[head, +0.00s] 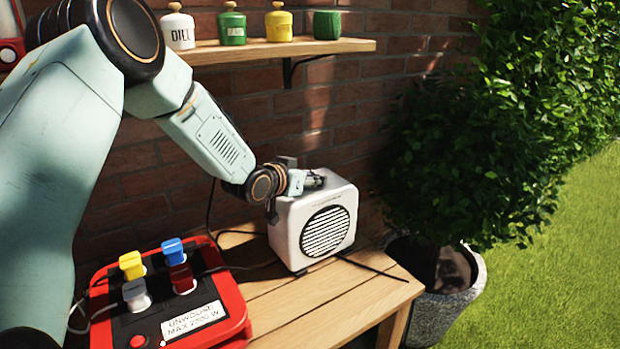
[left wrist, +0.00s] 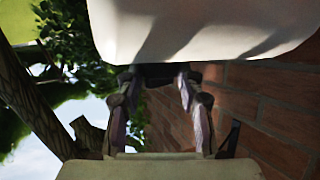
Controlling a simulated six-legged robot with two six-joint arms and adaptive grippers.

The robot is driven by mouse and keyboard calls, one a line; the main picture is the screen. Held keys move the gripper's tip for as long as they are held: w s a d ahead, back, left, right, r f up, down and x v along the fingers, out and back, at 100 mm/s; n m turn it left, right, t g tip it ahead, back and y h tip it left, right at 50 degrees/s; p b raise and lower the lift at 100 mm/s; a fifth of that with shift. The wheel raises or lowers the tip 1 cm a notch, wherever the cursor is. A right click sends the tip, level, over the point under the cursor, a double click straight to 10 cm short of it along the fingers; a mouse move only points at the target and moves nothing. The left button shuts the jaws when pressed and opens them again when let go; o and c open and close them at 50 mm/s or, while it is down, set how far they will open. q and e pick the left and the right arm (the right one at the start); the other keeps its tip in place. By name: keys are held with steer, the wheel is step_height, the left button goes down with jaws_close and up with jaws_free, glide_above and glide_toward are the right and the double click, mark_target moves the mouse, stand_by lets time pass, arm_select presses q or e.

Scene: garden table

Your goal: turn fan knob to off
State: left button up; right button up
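The fan (head: 293,222) is a white box with a round dark grille, standing on the wooden table against the brick wall. Its white body also fills the top of the left wrist view (left wrist: 200,25). My left gripper (head: 314,181) is at the top of the fan. In the left wrist view its two fingers (left wrist: 155,78) stand apart, with their tips close to the fan body. A dark shape lies between the tips; I cannot tell whether it is the knob or whether the fingers grip it. The knob and its setting are not clearly visible. My right gripper is not in view.
A red power box (head: 240,310) with several coloured plugs stands left of the fan, with black cables around it. A shelf (head: 345,45) with several jars is above. A potted bush (head: 445,300) stands at the right. The table front (head: 330,298) is clear.

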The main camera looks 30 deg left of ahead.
arm_select(q)
steer(key=c, duration=0.6)
steer(key=shift+d+n+y, duration=0.15)
steer(key=shift+n+y, duration=0.25)
steer(key=shift+d+r+n+y+p, duration=0.1)
steer(key=shift+n+y+p, duration=0.45)
steer(key=shift+y, duration=0.25)
steer(key=shift+d+n+y+p, duration=0.1)
steer(key=shift+n+y+p, duration=0.85)
steer(key=shift+n+y, duration=0.5)
steer(key=shift+w+y, duration=0.1)
steer(key=shift+y, duration=0.15)
steer(key=shift+g, duration=0.3)
steer(key=o, duration=1.1)
